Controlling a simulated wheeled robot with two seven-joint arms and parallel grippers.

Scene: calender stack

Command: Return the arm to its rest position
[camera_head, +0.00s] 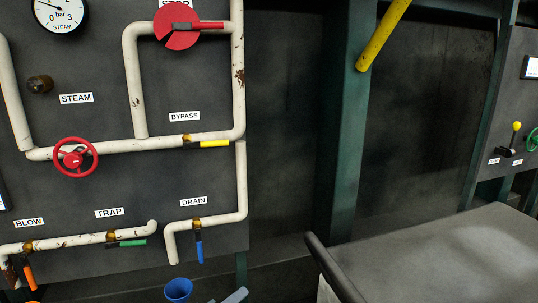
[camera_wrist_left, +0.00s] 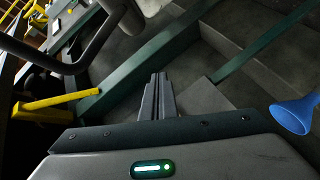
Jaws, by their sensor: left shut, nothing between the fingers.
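My left gripper (camera_head: 236,295) shows only as a small grey tip at the bottom edge of the head view, right of a blue funnel (camera_head: 178,290). In the left wrist view my left gripper (camera_wrist_left: 158,88) has its two grey fingers together with nothing between them. The blue funnel (camera_wrist_left: 296,114) is at the right edge there, apart from the fingers. Most of my left arm is out of the head view. My right gripper is in neither view.
A dark panel with white pipes (camera_head: 90,150), a red handwheel (camera_head: 75,158) and coloured valve levers stands at left. A green post (camera_head: 345,130) stands mid-view. A grey flat surface (camera_head: 440,262) with a dark rail (camera_head: 333,268) fills the lower right.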

